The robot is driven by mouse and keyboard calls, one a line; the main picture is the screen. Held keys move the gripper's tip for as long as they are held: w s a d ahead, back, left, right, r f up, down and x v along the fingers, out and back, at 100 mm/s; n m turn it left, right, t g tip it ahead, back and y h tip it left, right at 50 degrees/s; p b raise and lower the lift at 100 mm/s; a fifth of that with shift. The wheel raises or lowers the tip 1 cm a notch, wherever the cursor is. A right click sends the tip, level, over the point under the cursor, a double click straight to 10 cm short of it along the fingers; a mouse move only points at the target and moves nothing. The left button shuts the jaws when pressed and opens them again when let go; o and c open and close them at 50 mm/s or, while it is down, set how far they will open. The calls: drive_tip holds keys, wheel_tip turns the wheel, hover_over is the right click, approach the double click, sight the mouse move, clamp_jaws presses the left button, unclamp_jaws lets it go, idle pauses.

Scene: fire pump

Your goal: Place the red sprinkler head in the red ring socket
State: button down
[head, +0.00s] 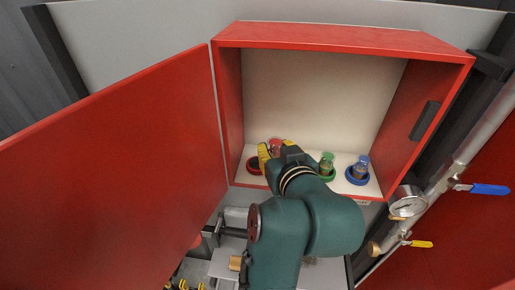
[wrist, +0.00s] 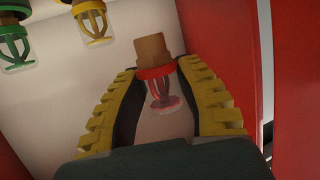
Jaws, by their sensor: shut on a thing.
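The red sprinkler head (head: 277,143) is inside the cabinet at the left. In the wrist view it (wrist: 155,73) has a brown threaded end, a red collar and a cage. My gripper (head: 274,150) is shut on it; in the wrist view both yellow ridged fingers (wrist: 157,80) flank the collar. The red ring socket (head: 254,166) lies on the cabinet floor at the left, just left of my gripper. It looks empty, but my gripper partly hides it. The sprinkler head is apart from the socket, up and to the right in the head view.
A green sprinkler (head: 327,163) and a blue sprinkler (head: 362,164) stand in rings at right. The cabinet's left wall (head: 230,105) is close to my gripper. The open red door (head: 120,150) extends left.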

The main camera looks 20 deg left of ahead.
drive_tip(key=w+a+p, duration=0.2)
drive_tip(key=w+a, duration=0.2)
drive_tip(key=a, duration=0.1)
drive_tip(key=f, duration=0.2)
drive_tip(key=f+p, duration=0.1)
drive_tip(key=f, duration=0.1)
drive_tip(key=f+p, duration=0.1)
drive_tip(key=f, duration=0.1)
drive_tip(key=shift+a+f, duration=0.15)
drive_tip(key=shift+a, duration=0.2)
drive_tip(key=shift+w+a+f, duration=0.1)
drive_tip(key=shift+f, duration=0.4)
drive_tip(key=c, duration=0.8)
unclamp_jaws()
